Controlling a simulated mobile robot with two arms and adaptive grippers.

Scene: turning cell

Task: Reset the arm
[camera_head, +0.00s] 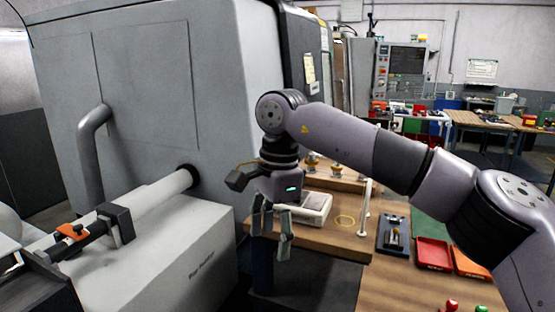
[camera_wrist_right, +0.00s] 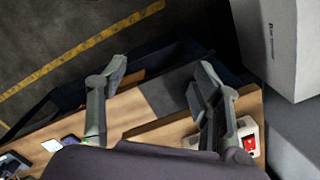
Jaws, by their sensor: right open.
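My right arm comes in from the right of the head view, and its gripper (camera_head: 270,236) hangs pointing down in front of the wooden bench. The fingers are apart with nothing between them. In the right wrist view the same gripper (camera_wrist_right: 160,88) shows two grey fingers spread wide, with the bench edge and dark floor beyond them. My left gripper is not in the head view or the wrist view.
A large grey machine (camera_head: 150,90) and a white bar feeder box (camera_head: 175,260) stand at the left, close to the gripper. The bench (camera_head: 385,295) holds a white device (camera_head: 306,208), a dark tray (camera_head: 393,232), a red tray (camera_head: 433,253) and an orange tray (camera_head: 470,262).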

